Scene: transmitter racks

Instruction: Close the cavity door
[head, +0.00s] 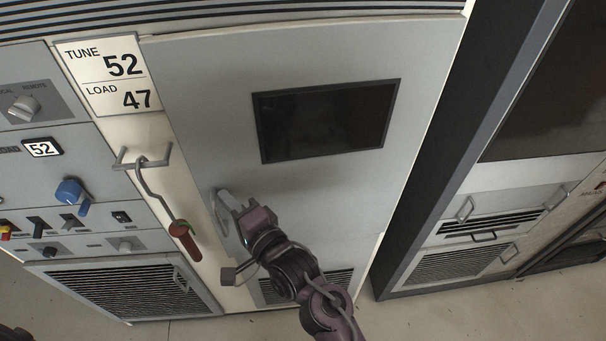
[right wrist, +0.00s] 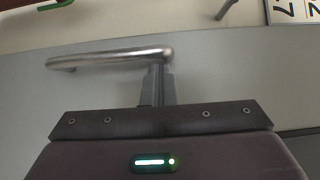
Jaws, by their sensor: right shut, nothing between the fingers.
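The cavity door (head: 290,60) is a large light grey panel with a dark window (head: 325,120); I cannot tell whether it sits fully flush in its frame. Its metal lever handle (head: 222,208) is near the door's left edge and is partly hidden by my right gripper (head: 232,203). In the right wrist view the handle (right wrist: 105,58) lies crosswise, and the gripper's fingers (right wrist: 157,85) are together and empty by its right end. Whether they touch it is unclear. My left gripper is not in view.
A hooked rod with a red-brown grip (head: 184,240) hangs from a bracket (head: 142,158) left of the door. A control panel with a blue knob (head: 70,190) is further left. A dark-framed cabinet (head: 480,200) stands to the right. Bare floor (head: 420,315) shows in front.

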